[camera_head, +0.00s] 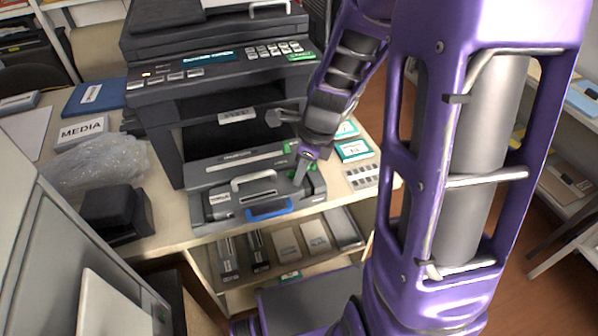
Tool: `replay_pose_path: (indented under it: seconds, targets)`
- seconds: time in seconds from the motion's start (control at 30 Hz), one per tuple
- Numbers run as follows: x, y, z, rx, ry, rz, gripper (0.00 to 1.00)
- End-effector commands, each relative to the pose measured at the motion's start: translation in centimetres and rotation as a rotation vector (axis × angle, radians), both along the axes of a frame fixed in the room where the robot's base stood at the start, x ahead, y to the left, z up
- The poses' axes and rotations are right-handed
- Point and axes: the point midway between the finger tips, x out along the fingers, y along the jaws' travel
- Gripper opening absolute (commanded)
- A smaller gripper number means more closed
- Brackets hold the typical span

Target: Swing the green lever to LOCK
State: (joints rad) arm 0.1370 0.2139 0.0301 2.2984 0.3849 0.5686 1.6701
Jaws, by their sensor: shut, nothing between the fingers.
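A dark grey printer (215,95) stands on the table with a grey cartridge unit (225,205) pulled out at its front. A green part (291,146), which looks like the lever or its surround, shows at the right end of the unit. Smaller green bits show beside my fingers. My gripper (301,180) reaches down from the purple arm and is shut and empty, close against the right end of the unit. It hides much of the lever, so I cannot tell the lever's angle or whether the fingers touch it. No LOCK marking is readable.
The unit carries a silver handle (253,178) and a blue handle (270,210). Teal-labelled boxes (354,150) lie right. A lower shelf (240,297) holds several cartridges.

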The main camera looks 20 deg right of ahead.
Motion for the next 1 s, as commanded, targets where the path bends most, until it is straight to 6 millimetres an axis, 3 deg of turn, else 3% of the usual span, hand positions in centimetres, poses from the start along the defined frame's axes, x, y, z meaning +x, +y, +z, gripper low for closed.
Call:
replay_pose_path:
  seconds: [1.0]
  targets:
    - [0.7,-1.8,0.2,0.000,0.000,-0.002,0.00]
